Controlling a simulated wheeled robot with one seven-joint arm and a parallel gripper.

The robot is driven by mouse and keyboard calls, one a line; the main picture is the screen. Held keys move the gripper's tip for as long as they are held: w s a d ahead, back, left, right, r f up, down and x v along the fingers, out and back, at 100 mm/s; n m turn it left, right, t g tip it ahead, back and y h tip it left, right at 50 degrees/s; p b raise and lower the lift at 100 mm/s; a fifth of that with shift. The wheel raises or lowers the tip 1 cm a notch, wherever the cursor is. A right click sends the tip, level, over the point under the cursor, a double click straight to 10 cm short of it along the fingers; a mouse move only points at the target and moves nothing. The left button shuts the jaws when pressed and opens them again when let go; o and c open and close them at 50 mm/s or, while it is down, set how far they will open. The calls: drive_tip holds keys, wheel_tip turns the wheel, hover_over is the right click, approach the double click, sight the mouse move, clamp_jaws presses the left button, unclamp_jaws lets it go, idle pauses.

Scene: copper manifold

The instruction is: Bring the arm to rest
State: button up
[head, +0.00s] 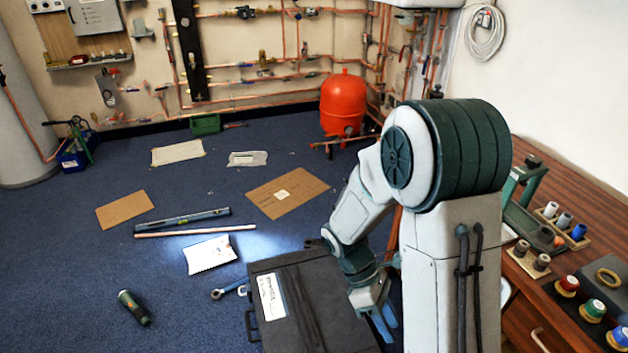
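My gripper (385,324) is at the lower middle of the head view, at the end of my folded arm. Its blue fingers point downward beside the right part of a black case (315,305) with a white label. I see nothing clearly held between the fingers. Their spacing is too small and too angled to judge, and part of the hand lies behind my own body.
A wooden workbench (558,190) with spools and fittings stands at right. A red tank (343,104) stands by the copper-piped back wall. A torch (134,307), a spirit level (182,219), a wrench (229,289) and cardboard (309,197) lie on the blue carpet; open floor is at left.

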drive_tip(key=s+r+m+t+y+p, duration=0.1)
drive_tip(key=r+m+t+p, duration=0.3)
drive_tip(key=r, duration=0.9)
drive_tip(key=s+r+m+t+y+p, duration=0.2)
drive_tip(key=r+m+t+y+p, duration=0.2)
drive_tip(key=r+m, duration=0.6)
wheel_tip(320, 180, up, 5)
drive_tip(key=shift+s+f+m+t+y+p, duration=0.25)
drive_tip(key=shift+t+p, duration=0.25)
drive_tip(key=shift+p, duration=0.75)
drive_tip(key=shift+a, duration=0.1)
